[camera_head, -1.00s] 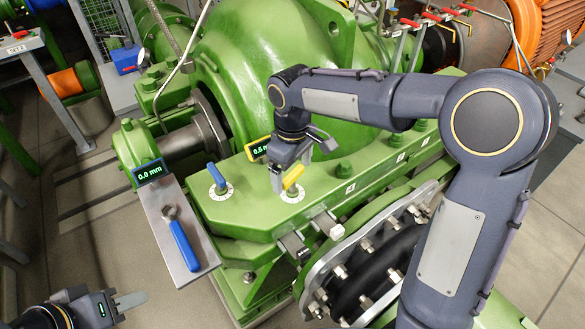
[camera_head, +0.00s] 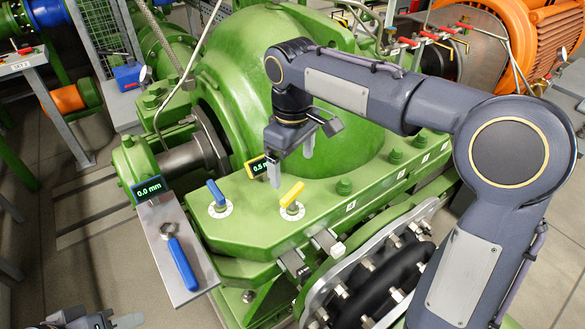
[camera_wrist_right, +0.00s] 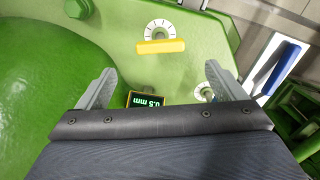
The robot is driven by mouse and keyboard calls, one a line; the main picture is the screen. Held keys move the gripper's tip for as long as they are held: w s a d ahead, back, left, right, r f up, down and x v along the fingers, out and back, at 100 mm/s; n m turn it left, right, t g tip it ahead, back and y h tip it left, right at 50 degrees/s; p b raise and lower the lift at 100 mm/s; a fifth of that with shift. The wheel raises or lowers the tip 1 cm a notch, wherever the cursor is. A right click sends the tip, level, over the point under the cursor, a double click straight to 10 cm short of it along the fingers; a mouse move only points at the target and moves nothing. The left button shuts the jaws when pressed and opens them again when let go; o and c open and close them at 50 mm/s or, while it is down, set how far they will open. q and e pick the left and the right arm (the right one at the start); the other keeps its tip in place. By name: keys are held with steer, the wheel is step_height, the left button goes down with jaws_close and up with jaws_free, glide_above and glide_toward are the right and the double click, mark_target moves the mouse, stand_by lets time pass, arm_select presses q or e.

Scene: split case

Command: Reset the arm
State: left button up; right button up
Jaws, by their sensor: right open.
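My right gripper (camera_head: 290,166) is open and empty, raised above the green casing behind the yellow lever. Its two fingers (camera_wrist_right: 160,80) stand wide apart in the right wrist view. The yellow lever (camera_head: 292,194) sits on a white dial on the green flange and also shows in the wrist view (camera_wrist_right: 161,46), apart from the fingers. A blue lever (camera_head: 216,192) sits on a similar dial to its left. A display (camera_head: 261,167) reading 0.5 mm is partly covered by a finger. My left gripper (camera_head: 125,321) is only partly in view at the bottom left.
A blue-handled wrench (camera_head: 179,256) lies on a grey plate (camera_head: 165,280). A display (camera_head: 149,188) reads 0.0 mm near the shaft. The large green casing (camera_head: 235,60) rises behind the levers. Bolts and a black coupling (camera_head: 385,275) are in front. Red-handled valves (camera_head: 425,33) stand behind.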

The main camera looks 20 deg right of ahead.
stand_by(0.4)
steer(key=s+d+m+t+y, duration=0.1)
steer(key=s+d+m, duration=0.1)
steer(key=s+d, duration=0.3)
steer(key=s+d+m+t+y, duration=0.1)
steer(key=s+d+m+y, duration=0.15)
steer(key=s, duration=0.55)
steer(key=s+f+m+t, duration=0.3)
steer(key=s+f+m, duration=0.2)
steer(key=s, duration=0.4)
steer(key=shift+s+f+t, duration=0.3)
steer(key=shift+f, duration=0.4)
